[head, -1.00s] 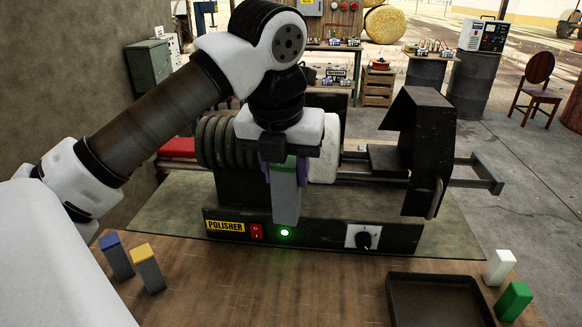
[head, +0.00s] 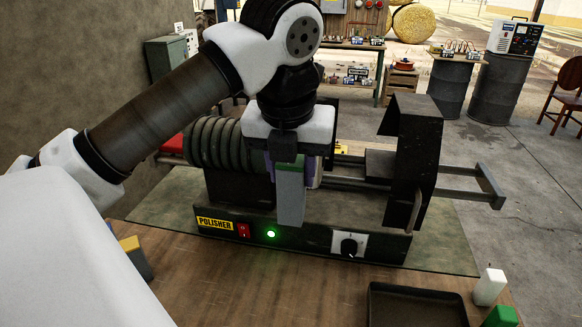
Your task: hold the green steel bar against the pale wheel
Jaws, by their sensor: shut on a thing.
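My gripper (head: 290,170) points down in front of the polisher (head: 300,235). Its purple fingers are shut on the green steel bar (head: 290,203), a grey bar with a green top end. The bar hangs upright above the polisher's front panel. The pale wheel (head: 318,174) is mostly hidden behind my gripper, with only a sliver showing at the right. I cannot tell whether the bar touches it. The polisher's green lamp is lit beside its red switch.
Dark grey ribbed wheels (head: 213,145) are left of my gripper. A black hood (head: 412,150) stands at the right. On the bench are a dark tray (head: 415,292), a white-topped block (head: 489,286), a green block (head: 501,317) and a yellow-topped bar (head: 136,256).

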